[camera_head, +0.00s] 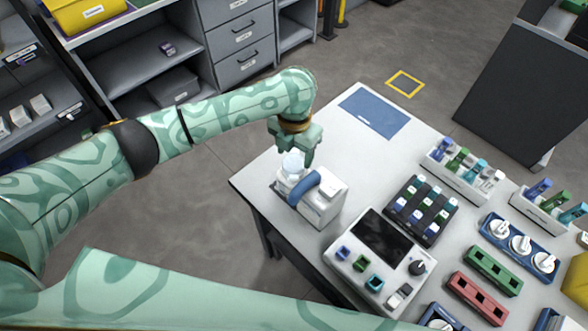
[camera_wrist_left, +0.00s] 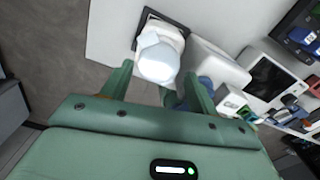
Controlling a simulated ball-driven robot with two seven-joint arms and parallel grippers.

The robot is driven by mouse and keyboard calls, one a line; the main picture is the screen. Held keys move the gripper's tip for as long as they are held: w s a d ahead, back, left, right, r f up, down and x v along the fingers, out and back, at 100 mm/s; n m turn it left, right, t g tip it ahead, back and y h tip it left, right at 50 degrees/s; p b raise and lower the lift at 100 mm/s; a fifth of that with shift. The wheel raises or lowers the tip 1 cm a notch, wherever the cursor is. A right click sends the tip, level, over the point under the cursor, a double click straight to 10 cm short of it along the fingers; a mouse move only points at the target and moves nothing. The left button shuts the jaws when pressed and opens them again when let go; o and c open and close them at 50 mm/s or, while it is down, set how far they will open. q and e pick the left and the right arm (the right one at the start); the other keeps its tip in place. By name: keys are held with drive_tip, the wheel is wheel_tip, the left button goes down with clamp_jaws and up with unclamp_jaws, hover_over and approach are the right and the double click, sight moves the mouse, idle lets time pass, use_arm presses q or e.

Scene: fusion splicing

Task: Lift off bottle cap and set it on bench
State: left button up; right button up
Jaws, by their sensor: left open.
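The bottle cap (camera_head: 292,161) is pale, translucent and rounded; it tops a white bottle (camera_wrist_left: 167,27) near the bench's left edge. The cap also shows large in the left wrist view (camera_wrist_left: 157,62). The bottle stands on a dark square holder (camera_wrist_left: 181,27). My left gripper (camera_head: 296,156) is open over the cap. In the left wrist view its fingers (camera_wrist_left: 160,82) are apart, one on each side of the cap, with a gap visible on the left. Contact on the right cannot be told. The white bench (camera_head: 263,178) carries it all. My right gripper is not in view.
A white device with a blue band (camera_head: 326,199) stands right beside the bottle. A splicer-like unit with a dark screen (camera_head: 382,237), a dark rack (camera_head: 420,209) and several coloured trays fill the right. A flat blue mat (camera_head: 375,112) lies at the back; bench around it is clear.

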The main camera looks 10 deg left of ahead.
sight(293, 162)
use_arm(q)
wheel_tip(293, 162, down, 5)
drive_tip(key=shift+s+a+f+b, duration=0.1)
drive_tip(key=shift+a+b, duration=0.05)
drive_tip(key=shift+b, duration=0.8)
drive_tip(key=c, duration=0.6)
drive_tip(key=shift+o, duration=0.2)
wheel_tip(293, 162, up, 10)
drive_tip(key=p, duration=0.4)
